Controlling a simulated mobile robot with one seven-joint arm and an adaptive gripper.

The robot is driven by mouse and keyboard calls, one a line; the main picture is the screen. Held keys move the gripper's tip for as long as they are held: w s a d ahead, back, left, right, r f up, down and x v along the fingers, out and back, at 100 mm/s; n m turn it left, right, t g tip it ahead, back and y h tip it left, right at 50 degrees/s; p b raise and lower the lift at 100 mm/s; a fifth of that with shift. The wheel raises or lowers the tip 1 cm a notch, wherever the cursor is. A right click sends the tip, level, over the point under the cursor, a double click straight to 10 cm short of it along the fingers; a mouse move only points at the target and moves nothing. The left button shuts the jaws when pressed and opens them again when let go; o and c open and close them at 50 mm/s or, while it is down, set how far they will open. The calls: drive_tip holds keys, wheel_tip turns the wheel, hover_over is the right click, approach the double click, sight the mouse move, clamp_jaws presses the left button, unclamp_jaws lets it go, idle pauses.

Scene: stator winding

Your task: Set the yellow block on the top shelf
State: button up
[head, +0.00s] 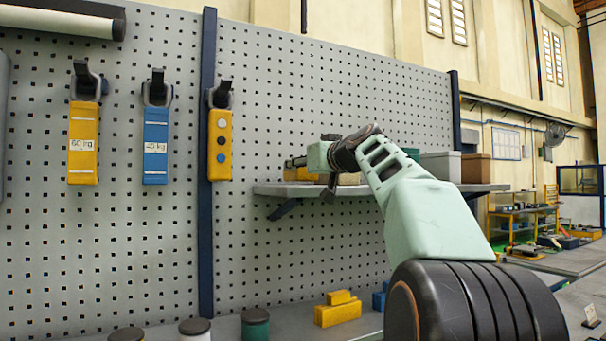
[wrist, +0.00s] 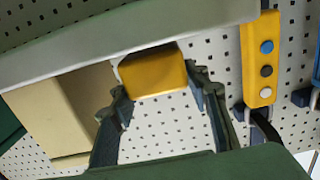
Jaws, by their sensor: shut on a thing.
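The yellow block (wrist: 154,76) is between the two fingertips of my gripper (wrist: 156,84) in the wrist view, and the gripper is shut on it. In the head view my gripper (head: 297,162) reaches over the left end of the grey wall shelf (head: 268,189), with the yellow block (head: 302,174) just under it, partly hidden. The wrist view is upside down, and the shelf edge (wrist: 60,66) crosses its upper part. The block's underside appears right at that edge. I cannot tell whether it touches the shelf.
A tan box (wrist: 66,112) stands on the shelf beside the block. Grey (head: 440,165) and brown (head: 475,168) boxes stand farther right. A yellow pendant (head: 220,150) hangs left of the shelf. A stepped yellow piece (head: 338,313) lies on the bench (head: 290,320) below.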

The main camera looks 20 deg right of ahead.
drive_tip(key=shift+s+a+f, duration=0.15)
drive_tip(key=shift+s+f, duration=0.1)
drive_tip(key=shift+f, duration=0.1)
drive_tip(key=shift+w+f, duration=0.1)
drive_tip(key=shift+f, duration=0.15)
drive_tip(key=o, duration=1.3)
